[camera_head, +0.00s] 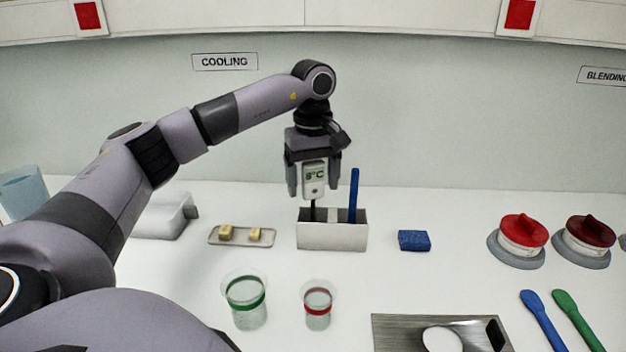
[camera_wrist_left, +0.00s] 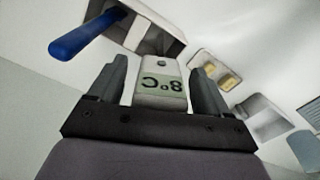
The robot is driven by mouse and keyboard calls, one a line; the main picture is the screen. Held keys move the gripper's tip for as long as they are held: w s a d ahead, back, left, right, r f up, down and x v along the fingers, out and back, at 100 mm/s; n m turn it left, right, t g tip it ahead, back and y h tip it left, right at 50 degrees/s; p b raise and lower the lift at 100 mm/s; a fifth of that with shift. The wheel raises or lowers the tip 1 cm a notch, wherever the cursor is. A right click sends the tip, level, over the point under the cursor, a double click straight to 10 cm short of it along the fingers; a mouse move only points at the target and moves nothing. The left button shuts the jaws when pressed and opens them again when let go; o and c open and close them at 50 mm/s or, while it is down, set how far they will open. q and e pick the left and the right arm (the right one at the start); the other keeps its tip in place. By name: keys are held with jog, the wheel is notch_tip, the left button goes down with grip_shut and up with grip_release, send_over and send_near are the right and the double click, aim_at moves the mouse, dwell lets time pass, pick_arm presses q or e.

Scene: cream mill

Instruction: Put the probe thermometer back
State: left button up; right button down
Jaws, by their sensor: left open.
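The probe thermometer (camera_head: 314,178) is white with a green display reading 8°C. It stands upright with its dark probe reaching down into the left part of a white holder box (camera_head: 331,236). My left gripper (camera_head: 313,190) points down over it, with the thermometer body between its fingers. In the left wrist view the thermometer (camera_wrist_left: 160,85) sits between the two open fingers (camera_wrist_left: 165,88), with a gap on each side. The probe's tip is hidden inside the box. My right gripper is in neither view.
A blue-handled tool (camera_head: 354,193) stands in the same box, right of the thermometer. A small tray (camera_head: 241,242) with yellow blocks lies left, a blue sponge (camera_head: 413,240) right. Two cups, green-banded (camera_head: 247,300) and red-banded (camera_head: 317,305), stand in front.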

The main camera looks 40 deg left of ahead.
pick_arm(q)
notch_tip(320, 180, up, 11)
jog(key=shift+r+p, duration=0.1)
jog(key=shift+p, duration=0.6)
jog(key=shift+r, duration=0.45)
jog(key=shift+f, duration=0.1)
